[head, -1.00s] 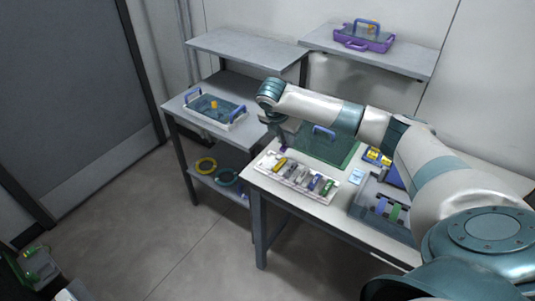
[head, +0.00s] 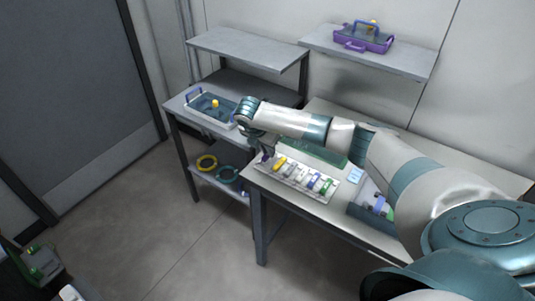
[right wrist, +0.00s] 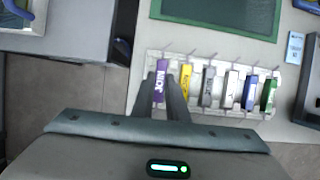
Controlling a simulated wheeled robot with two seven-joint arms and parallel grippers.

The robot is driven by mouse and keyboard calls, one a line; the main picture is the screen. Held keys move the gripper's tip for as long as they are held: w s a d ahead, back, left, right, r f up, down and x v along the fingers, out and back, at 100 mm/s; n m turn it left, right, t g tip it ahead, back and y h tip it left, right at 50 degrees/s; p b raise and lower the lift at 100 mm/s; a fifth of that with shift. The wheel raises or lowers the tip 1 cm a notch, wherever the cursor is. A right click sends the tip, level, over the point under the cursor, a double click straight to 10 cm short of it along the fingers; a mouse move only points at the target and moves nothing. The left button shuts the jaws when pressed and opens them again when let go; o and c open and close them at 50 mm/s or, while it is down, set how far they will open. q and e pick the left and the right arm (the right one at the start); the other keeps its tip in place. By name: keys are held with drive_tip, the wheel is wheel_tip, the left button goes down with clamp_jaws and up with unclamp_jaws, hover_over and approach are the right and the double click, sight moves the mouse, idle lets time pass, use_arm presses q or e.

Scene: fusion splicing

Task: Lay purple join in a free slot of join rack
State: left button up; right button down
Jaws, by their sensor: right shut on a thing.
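The purple join (right wrist: 161,82) is a small bar with JOIN lettered on it, seen in the right wrist view. My right gripper (right wrist: 169,84) is shut on it and holds it at the left end of the join rack (right wrist: 150,58). I cannot tell whether it touches the rack's bottom. The white rack also shows in the head view (head: 290,181), with several other joins in a row: yellow (right wrist: 186,78), grey, whitish, blue and green. In the head view my right gripper (head: 265,158) is small, over the rack's left end. My left gripper is not in view.
A green mat (right wrist: 225,15) lies behind the rack. A grey tray (head: 366,206) stands to its right, with a light blue card (head: 355,175) near it. A side shelf (head: 190,112) with a clear case stands to the left.

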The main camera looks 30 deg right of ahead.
drive_tip(key=shift+f, duration=1.15)
drive_tip(key=shift+f, duration=0.1)
drive_tip(key=c, duration=1.7)
unclamp_jaws()
drive_tip(key=shift+c, duration=0.2)
drive_tip(key=b+v, duration=0.2)
drive_tip(key=v, duration=1)
drive_tip(key=shift+b, duration=0.35)
